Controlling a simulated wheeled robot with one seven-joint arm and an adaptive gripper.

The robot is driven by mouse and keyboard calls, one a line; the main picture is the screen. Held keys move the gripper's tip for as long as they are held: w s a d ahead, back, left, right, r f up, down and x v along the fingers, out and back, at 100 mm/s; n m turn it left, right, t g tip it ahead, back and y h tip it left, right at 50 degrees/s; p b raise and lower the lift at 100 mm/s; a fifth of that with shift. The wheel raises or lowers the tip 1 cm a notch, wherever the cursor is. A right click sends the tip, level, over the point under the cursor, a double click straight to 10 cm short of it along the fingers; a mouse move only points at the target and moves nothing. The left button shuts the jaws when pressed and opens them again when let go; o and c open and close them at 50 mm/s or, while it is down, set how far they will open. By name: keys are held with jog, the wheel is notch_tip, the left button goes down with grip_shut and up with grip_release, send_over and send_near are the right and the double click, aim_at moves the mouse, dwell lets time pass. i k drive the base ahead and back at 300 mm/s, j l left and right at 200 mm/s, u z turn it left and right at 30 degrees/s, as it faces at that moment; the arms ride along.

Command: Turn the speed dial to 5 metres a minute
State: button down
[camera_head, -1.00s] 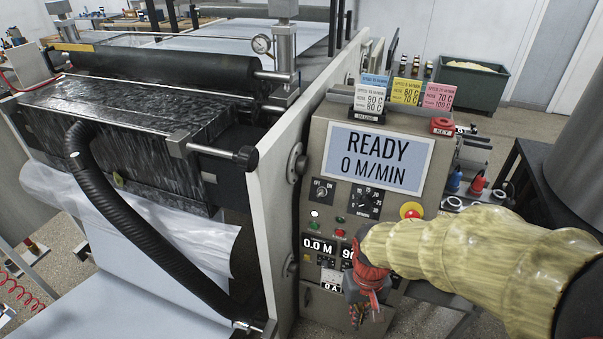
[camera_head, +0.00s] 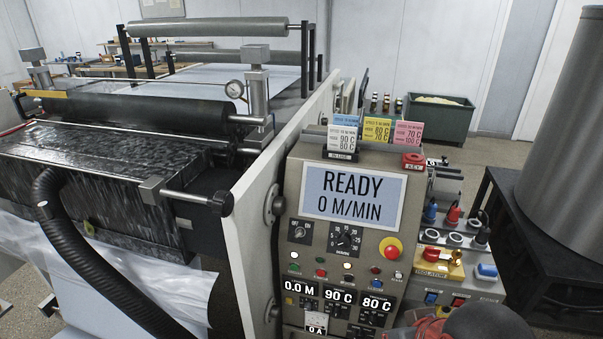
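The speed dial (camera_head: 344,238) is a black knob on a dark square plate, with a scale marked in numbers up to 30, on the grey control panel (camera_head: 290,205). Its exact pointer setting is too small to read. The display (camera_head: 352,194) above it reads READY and 0 M/MIN. Only a red and dark part of my arm's end shows at the bottom edge, below and to the right of the dial and apart from it. My gripper's fingertips are out of view.
A red emergency button (camera_head: 390,248) sits right of the dial, and an on/off switch (camera_head: 299,232) sits left. Small lamps and buttons line the panel below, above readouts of 0.0 M, 90 C and 80 C (camera_head: 376,303). Cards (camera_head: 376,131) stand on top. A dark stand (camera_head: 520,255) is at right.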

aim_at(344, 240)
jog(key=i+l+u, duration=0.15)
jog(key=l+u, duration=0.25)
jog(key=l, duration=0.65)
jog(key=l+u, duration=0.4)
jog(key=l, duration=0.65)
jog(key=i, duration=0.05)
